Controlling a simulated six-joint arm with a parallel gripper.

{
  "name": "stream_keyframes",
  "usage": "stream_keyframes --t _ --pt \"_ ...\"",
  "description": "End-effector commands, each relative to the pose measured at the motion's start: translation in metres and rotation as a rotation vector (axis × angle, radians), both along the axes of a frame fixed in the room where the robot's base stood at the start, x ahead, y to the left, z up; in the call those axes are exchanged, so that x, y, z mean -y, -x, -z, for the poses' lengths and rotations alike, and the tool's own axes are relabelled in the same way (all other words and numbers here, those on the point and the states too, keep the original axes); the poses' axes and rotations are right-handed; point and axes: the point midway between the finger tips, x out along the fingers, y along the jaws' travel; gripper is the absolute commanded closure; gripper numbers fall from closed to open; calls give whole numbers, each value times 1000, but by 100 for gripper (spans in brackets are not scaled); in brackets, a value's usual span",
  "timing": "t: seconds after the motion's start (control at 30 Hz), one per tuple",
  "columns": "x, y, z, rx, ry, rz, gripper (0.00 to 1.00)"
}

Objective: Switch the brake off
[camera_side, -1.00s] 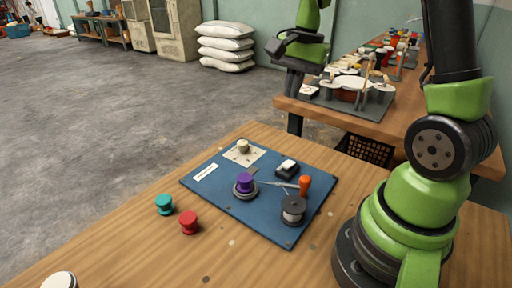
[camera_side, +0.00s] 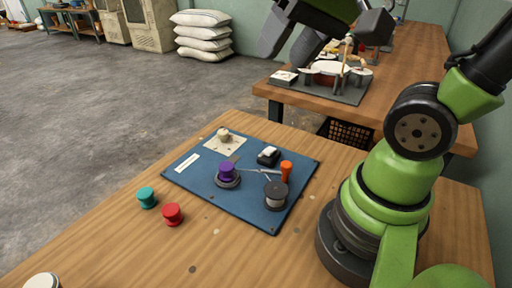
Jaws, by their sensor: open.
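A small black box with a white top piece (camera_side: 268,155), which looks like a switch, sits near the back right of the blue board (camera_side: 215,196). I cannot tell which way it is set, and no brake label is readable. A purple goblet-shaped drum (camera_side: 227,172) stands on a grey round base in the middle of the board. My gripper (camera_side: 284,58) is at the top of the view, open and empty, its dark fingers pointing down. It is well above the board and apart from everything on it.
An orange-handled tool (camera_side: 286,171) and a dark spool (camera_side: 275,194) stand close in front of the black box. A cream knob on a pale plate (camera_side: 224,141) is at the board's back. Teal (camera_side: 147,197) and red (camera_side: 172,214) drums stand left on the wooden table (camera_side: 110,245).

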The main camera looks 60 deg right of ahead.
Motion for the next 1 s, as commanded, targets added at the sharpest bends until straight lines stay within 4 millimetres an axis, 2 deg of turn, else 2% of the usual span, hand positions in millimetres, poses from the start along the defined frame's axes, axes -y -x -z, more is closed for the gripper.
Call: stream_keyframes --t 0.03,0.17,0.27,0.4,0.6,0.7,0.83,1.0 --pt "10 -14 5 -64 -26 65 51" --pt "37 -46 22 -204 -100 231 51" --pt "62 -66 43 -308 -163 359 51" --pt "101 -86 81 -449 -260 539 51" --pt "149 -93 144 -619 -396 762 51" --pt "163 -90 167 -673 -444 834 51" --pt "172 -87 183 -708 -476 880 51" --pt "168 -86 198 -718 -484 888 51"
